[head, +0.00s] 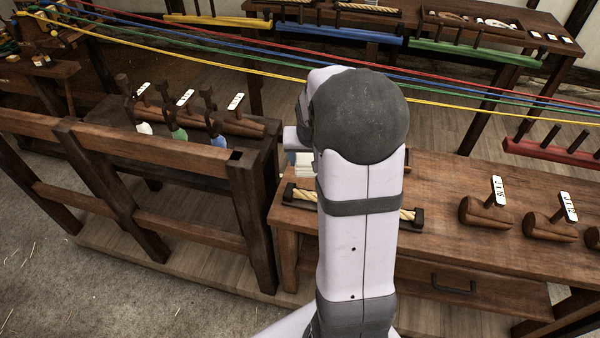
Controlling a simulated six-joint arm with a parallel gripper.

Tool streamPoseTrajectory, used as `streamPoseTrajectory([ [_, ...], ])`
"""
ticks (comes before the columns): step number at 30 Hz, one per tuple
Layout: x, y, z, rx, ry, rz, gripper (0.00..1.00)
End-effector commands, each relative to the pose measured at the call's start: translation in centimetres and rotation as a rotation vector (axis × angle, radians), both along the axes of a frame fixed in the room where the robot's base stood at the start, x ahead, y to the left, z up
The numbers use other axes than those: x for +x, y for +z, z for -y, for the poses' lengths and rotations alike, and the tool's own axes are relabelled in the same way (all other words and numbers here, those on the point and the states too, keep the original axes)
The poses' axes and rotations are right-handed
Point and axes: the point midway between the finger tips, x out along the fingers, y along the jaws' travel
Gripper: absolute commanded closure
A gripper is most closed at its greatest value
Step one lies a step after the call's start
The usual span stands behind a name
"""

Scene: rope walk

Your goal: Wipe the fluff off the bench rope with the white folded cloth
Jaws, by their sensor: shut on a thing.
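The bench rope (303,195) is a pale twisted rope held between dark end blocks on the wooden bench. My arm crosses in front of it and hides its middle; no fluff shows on the parts in view. The white folded cloth (304,165) shows partly at the left edge of my arm, just behind the rope in the picture. My gripper (298,150) is mostly hidden behind my arm, directly above the cloth, and is shut on it. Whether the cloth touches the rope or bench cannot be told.
Wooden mallets with white tags (485,213) stand on the bench to the right. A dark rail fence (150,135) and a stand with tagged tools (185,120) are at left. Red, blue, green and yellow cords (230,60) stretch across behind my arm.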

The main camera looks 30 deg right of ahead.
Motion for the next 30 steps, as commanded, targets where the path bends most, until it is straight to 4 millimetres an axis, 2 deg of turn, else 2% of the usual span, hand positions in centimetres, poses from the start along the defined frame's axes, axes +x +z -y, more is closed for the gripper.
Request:
streamPoseTrajectory([
  [6, -1.5, -0.4, 0.1, -0.001, -0.135, -0.001, 0.52],
  [20, -1.8, -0.7, 0.1, 0.0, -0.222, -0.001, 0.52],
  [30, -1.8, -3.2, 0.1, 0.001, -0.221, 0.0, 0.52],
])
